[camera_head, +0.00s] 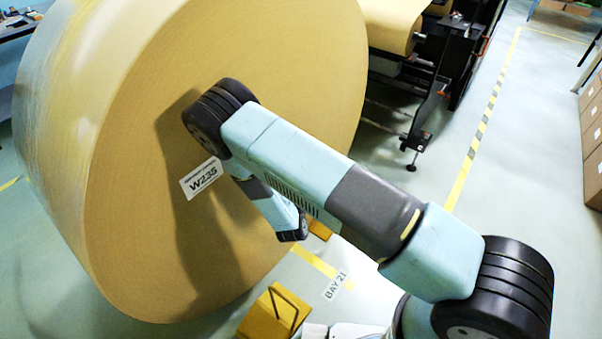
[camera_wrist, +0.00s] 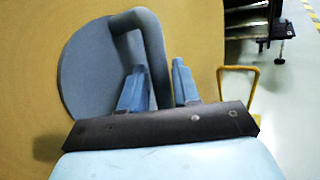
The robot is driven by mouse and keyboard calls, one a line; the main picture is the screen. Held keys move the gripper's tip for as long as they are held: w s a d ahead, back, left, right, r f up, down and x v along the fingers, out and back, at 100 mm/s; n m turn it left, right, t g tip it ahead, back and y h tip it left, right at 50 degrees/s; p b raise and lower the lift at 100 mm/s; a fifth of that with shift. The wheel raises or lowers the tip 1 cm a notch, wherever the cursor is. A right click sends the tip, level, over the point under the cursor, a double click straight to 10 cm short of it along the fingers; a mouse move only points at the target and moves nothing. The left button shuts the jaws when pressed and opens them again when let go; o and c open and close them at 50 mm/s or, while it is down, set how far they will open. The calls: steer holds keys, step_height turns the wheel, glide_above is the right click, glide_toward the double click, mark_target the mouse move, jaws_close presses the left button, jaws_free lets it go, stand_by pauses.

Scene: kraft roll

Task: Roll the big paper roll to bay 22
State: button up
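The big kraft paper roll (camera_head: 130,190) stands on its curved side and fills the left of the head view. A label reading W235 (camera_head: 201,178) shows in front of its flat end face. In the wrist view, a grey-blue disc (camera_wrist: 85,75) sits on the brown end face (camera_wrist: 30,100), with a bent bar handle (camera_wrist: 156,62). My gripper (camera_wrist: 160,85) has one finger on each side of the bar, with hardly any gap, so it looks shut on it. In the head view my arm hides the disc, handle and gripper. Bay 22 is not seen.
A floor label reads BAY 21 (camera_head: 336,285), near a yellow line. A yellow chock-like block (camera_head: 275,312) stands close to the roll's lower right. A machine (camera_head: 420,80) stands behind the roll. Cartons (camera_head: 592,140) line the right edge. Open floor (camera_head: 530,130) lies between.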

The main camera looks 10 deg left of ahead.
steer(key=shift+w, duration=1.3)
jaws_close()
steer(key=shift+a, duration=0.1)
stand_by(0.4)
